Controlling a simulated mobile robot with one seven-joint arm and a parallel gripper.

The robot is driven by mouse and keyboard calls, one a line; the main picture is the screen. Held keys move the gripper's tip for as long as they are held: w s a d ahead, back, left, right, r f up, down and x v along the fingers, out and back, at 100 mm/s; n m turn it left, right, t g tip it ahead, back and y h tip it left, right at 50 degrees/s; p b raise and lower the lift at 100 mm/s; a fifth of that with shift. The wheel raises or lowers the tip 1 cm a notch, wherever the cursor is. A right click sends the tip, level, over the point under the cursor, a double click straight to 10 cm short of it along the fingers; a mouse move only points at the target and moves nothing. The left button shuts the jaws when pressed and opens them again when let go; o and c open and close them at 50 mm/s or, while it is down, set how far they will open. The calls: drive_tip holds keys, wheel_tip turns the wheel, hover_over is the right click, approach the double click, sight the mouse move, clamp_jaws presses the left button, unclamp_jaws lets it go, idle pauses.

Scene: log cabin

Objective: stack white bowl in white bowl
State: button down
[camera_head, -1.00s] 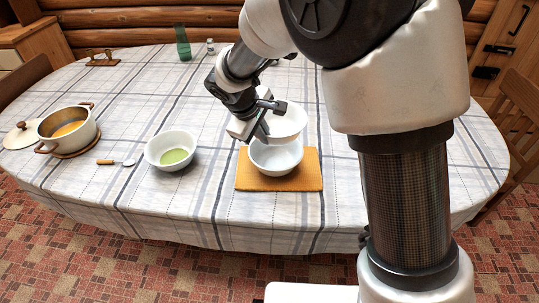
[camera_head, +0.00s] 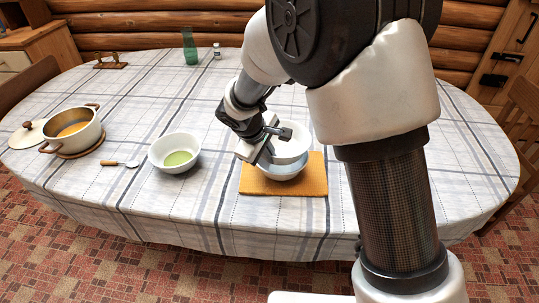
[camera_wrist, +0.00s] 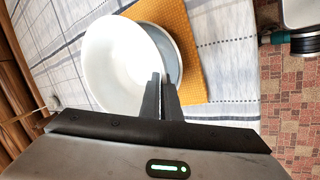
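My gripper (camera_head: 268,158) is shut on the near-left rim of a white bowl (camera_head: 293,144). The wrist view shows the two fingers (camera_wrist: 160,88) close together at this held bowl's (camera_wrist: 108,60) edge. A second white bowl (camera_head: 290,174) stands on an orange mat (camera_head: 313,182). The held bowl is low over it and looks partly inside its rim; whether they touch I cannot tell. In the wrist view the lower bowl (camera_wrist: 170,55) shows as a grey-white crescent beyond the held one. A third white bowl (camera_head: 166,143) with green contents stands to the left.
A pot (camera_head: 89,135) with orange contents sits on a trivet at far left, with its lid (camera_head: 27,134) beside it. A spoon (camera_head: 119,164) lies near it. A green glass (camera_head: 190,47) and a small jar (camera_head: 217,50) stand at the back. The tablecloth around the mat is clear.

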drive_tip(key=shift+f, duration=0.25)
drive_tip(key=c, duration=2)
unclamp_jaws()
drive_tip(key=shift+r, duration=0.15)
